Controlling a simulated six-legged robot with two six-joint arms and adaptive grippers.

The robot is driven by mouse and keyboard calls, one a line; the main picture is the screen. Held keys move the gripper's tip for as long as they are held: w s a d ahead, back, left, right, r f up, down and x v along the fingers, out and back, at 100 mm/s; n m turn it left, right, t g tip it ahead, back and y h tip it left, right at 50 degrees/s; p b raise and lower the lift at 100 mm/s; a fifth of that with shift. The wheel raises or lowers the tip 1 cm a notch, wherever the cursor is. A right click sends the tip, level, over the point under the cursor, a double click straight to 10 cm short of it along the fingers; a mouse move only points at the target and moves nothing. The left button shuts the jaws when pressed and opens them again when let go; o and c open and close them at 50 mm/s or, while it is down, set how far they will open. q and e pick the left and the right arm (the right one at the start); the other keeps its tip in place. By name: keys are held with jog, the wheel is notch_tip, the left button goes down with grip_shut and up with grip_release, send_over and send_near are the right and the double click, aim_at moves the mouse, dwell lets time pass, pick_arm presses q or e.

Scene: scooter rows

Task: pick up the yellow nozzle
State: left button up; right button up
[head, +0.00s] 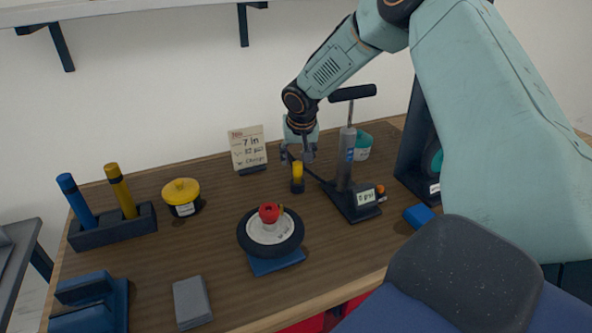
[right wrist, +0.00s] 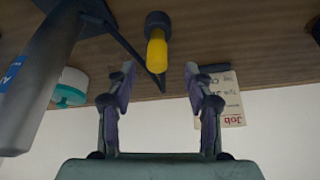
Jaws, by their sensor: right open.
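The yellow nozzle (head: 297,172) stands upright in a dark base on the wooden table, left of the pump. In the right wrist view the nozzle (right wrist: 157,52) shows its yellow tip pointing toward my right gripper and its dark base beyond. My right gripper (head: 297,158) is open just above and around the top of the nozzle in the head view. In the right wrist view the open fingers (right wrist: 159,82) are spread to either side of the nozzle's line, with nothing between the pads that I can see gripped. My left gripper is not in view.
The grey pump (head: 346,165) with its display stands close on the right; its hose passes near the nozzle. A job card (head: 248,149) stands behind left. A wheel (head: 270,233) lies in front. A yellow-lidded jar (head: 181,196) and a tool rack (head: 112,228) are at left.

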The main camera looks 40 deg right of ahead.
aim_at(298, 164)
jog(key=x, duration=0.5)
jog(key=shift+d+f, duration=0.15)
jog(key=shift+f, duration=0.15)
jog(key=shift+s+d, duration=0.1)
jog(key=shift+d, duration=0.15)
jog(key=shift+a, duration=0.25)
jog(key=c, duration=0.4)
jog(key=shift+d, duration=0.2)
jog(key=c, duration=0.6)
jog(key=shift+a, duration=0.1)
grip_shut()
